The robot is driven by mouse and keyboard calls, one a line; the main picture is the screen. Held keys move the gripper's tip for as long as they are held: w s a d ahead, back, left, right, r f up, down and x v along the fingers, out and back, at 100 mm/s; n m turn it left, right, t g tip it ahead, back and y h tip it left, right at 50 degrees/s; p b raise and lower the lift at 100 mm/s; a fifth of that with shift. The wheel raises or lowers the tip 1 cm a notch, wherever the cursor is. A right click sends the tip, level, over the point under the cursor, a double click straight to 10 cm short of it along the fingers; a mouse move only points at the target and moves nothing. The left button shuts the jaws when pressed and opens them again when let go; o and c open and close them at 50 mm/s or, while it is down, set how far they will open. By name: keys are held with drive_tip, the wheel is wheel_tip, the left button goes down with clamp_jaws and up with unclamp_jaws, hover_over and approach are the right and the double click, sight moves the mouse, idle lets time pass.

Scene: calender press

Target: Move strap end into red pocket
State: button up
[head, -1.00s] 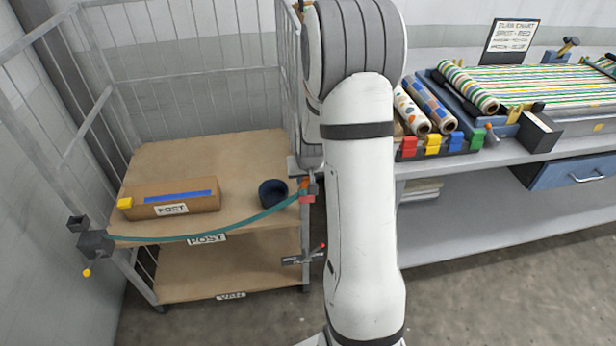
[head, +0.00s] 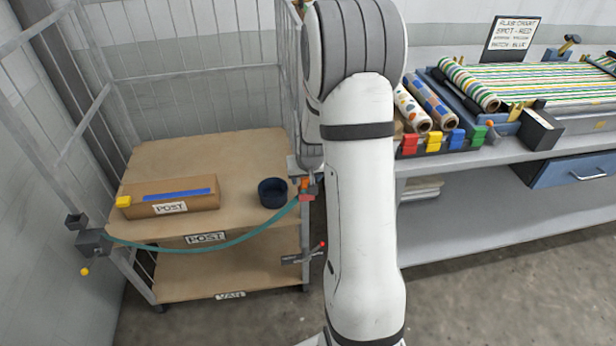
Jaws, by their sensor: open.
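The teal strap (head: 235,241) hangs in a sagging curve across the front of the cart, from a grey block (head: 92,241) on the left post to the right post. Its right end has an orange piece, the strap end (head: 305,183). The red pocket (head: 306,197) is a small red part at the right post, just below the orange piece. I cannot tell whether the end sits inside it. My gripper (head: 313,181) shows only in part beside the strap end, open, mostly hidden behind my arm.
The cart's top shelf (head: 165,155) holds a cardboard box (head: 195,200) and a dark blue cup (head: 272,192). A red-tipped lever (head: 308,255) juts from the right post below the strap. At right, a bench (head: 480,185) carries rolls, coloured clips and a striped sheet.

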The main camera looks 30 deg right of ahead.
drive_tip(key=v, duration=0.7)
drive_tip(key=shift+r, duration=0.35)
drive_tip(key=shift+s+a, duration=0.1)
drive_tip(key=shift+s, duration=0.05)
idle(0.4)
drive_tip(key=s+a+r+n, duration=0.1)
drive_tip(key=s+a+r, duration=0.2)
drive_tip(key=s, duration=0.4)
drive_tip(key=s+a+r+n+g, duration=0.1)
drive_tip(key=s+a+r, duration=0.3)
drive_tip(key=s+a, duration=0.2)
drive_tip(key=s+a+r+n+y, duration=0.1)
drive_tip(key=s+a+r, duration=0.2)
drive_tip(key=s, duration=0.6)
drive_tip(key=shift+a+r+g, duration=0.35)
drive_tip(key=shift+a+g, duration=0.05)
drive_tip(key=shift+a, duration=0.8)
